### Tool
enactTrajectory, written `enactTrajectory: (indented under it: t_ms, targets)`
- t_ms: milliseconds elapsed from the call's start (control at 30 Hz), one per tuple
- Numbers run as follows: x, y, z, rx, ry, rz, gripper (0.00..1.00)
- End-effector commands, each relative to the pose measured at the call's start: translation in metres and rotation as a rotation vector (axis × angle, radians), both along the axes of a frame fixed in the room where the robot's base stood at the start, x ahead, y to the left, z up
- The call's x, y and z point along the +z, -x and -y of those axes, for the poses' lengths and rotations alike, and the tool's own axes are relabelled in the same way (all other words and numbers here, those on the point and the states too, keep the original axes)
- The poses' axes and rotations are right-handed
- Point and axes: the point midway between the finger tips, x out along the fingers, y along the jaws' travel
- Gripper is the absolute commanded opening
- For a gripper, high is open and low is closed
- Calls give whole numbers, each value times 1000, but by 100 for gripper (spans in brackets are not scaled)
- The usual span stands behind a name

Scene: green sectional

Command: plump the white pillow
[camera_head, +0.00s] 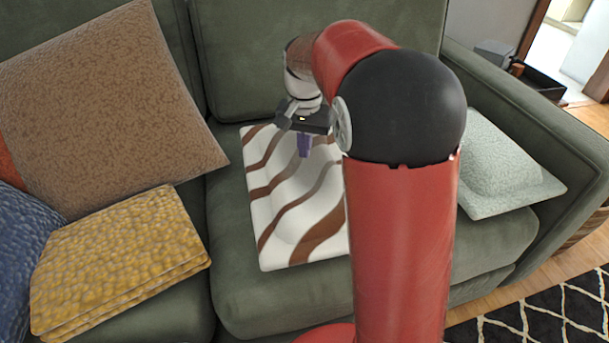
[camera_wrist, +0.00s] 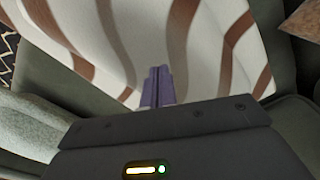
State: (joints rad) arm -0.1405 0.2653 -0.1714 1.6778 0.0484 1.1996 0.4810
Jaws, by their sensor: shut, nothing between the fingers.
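The white pillow (camera_head: 287,222) with wavy brown stripes lies flat on the green sofa seat, partly hidden behind my red arm in the head view. It fills much of the wrist view (camera_wrist: 205,45). My gripper (camera_head: 304,147) points down over the pillow's back part, near the sofa's backrest. Its purple fingers (camera_wrist: 157,82) are shut together with nothing between them. The fingertips are over the white fabric; I cannot tell whether they touch it.
The green sofa (camera_head: 230,290) has a large brown pillow (camera_head: 110,110), a folded yellow blanket (camera_head: 120,255) and a blue pillow (camera_head: 22,255) at left. A pale green pillow (camera_head: 500,165) lies by the right armrest (camera_head: 535,120). A black patterned rug (camera_head: 545,320) is at lower right.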

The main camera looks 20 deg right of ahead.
Motion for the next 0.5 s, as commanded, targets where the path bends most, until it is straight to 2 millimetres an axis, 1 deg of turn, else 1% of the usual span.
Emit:
enactTrajectory:
  t_ms: [33,233,500]
  targets:
    - [-4,1,0,0,0,-7,0]
    - [-2,1,0,0,1,-9,0]
    - [14,1,0,0,0,-7,0]
